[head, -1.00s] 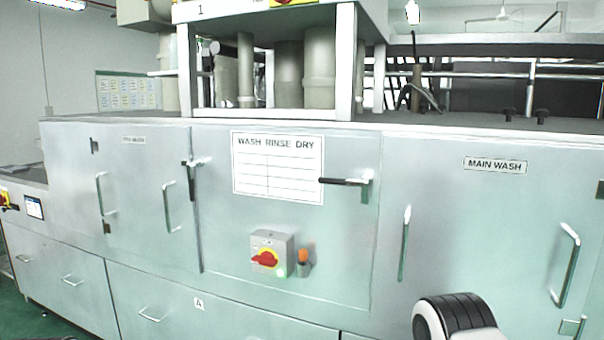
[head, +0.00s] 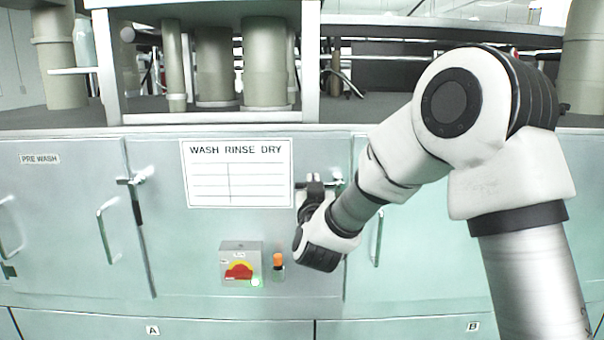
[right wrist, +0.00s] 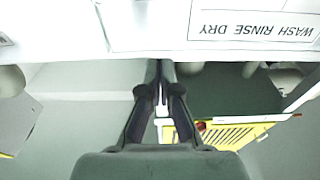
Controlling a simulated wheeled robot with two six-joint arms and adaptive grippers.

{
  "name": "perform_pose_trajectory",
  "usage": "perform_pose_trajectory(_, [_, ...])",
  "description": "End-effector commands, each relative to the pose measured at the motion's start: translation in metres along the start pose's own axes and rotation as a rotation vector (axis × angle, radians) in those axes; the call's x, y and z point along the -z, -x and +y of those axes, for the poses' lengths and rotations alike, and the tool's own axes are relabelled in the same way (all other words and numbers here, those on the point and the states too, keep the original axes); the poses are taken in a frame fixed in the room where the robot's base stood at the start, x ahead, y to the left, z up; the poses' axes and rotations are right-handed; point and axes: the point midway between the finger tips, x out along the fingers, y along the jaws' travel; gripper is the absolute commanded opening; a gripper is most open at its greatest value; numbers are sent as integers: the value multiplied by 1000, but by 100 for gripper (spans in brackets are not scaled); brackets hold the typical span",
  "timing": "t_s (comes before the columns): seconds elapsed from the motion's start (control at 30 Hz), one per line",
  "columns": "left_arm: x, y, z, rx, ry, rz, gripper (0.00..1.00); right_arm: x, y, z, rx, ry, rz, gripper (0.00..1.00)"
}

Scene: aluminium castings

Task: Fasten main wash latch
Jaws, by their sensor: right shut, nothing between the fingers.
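The main wash latch (head: 337,181) is at the right end of the panel with the WASH RINSE DRY sign (head: 238,172). Its black lever lies about level and points left. Much of the lever is hidden behind my right gripper (head: 315,183), which is in front of it; I cannot tell whether they touch. In the right wrist view the right gripper (right wrist: 160,68) is shut and empty, fingertips toward the panel, with the sign upside down at upper right; the latch is not clear there. The MAIN WASH label is hidden behind my right arm. My left gripper is not in view.
A second latch (head: 137,182) at the panel's left edge has its lever hanging down. A switch box (head: 240,264) with a red and yellow knob and an orange-topped part (head: 278,262) sit below the sign. A door handle (head: 108,230) projects at left.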

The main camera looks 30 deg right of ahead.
Motion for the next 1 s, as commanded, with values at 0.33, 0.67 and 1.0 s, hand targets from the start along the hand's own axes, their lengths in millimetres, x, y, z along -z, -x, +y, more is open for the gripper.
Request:
perform_pose_trajectory(0.33, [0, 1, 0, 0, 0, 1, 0, 1, -2, 0, 1, 0, 1, 0])
perform_pose_trajectory(0.67, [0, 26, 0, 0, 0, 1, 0, 4, -55, 0, 0, 0, 1, 0])
perform_pose_trajectory(1.0, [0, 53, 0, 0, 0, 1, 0, -20, -93, -1, 3, 4, -5, 0])
